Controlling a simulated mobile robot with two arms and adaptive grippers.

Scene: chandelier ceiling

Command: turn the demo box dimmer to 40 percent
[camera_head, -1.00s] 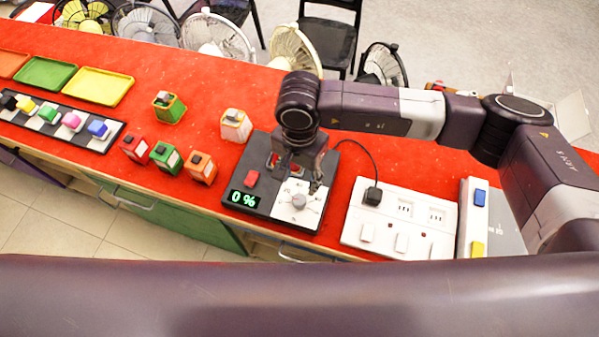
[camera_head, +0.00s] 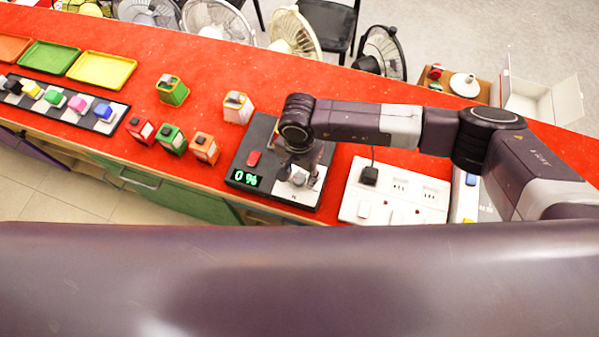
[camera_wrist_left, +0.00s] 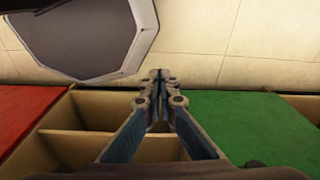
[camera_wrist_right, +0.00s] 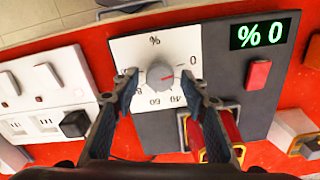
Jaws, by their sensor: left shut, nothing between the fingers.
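The demo box (camera_head: 244,158) is a dark panel on the red counter. Its green display (camera_head: 245,178) reads 0 %, and a red switch (camera_head: 253,159) sits above the display. The dimmer knob (camera_wrist_right: 159,74) is grey and round on a white scale plate (camera_wrist_right: 140,48), its red mark towards the 0. My right gripper (camera_wrist_right: 160,80) is open, with one finger on each side of the knob; whether they touch it is unclear. In the head view this gripper (camera_head: 299,182) partly covers the plate. My left gripper (camera_wrist_left: 158,76) is shut and empty, seen only in its wrist view.
A white socket strip (camera_head: 395,192) with a plugged-in black plug (camera_head: 369,174) lies right of the box. Several small coloured blocks stand to the left, the nearest orange (camera_head: 205,149). A red and yellow part (camera_wrist_right: 215,130) shows beside my right finger.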

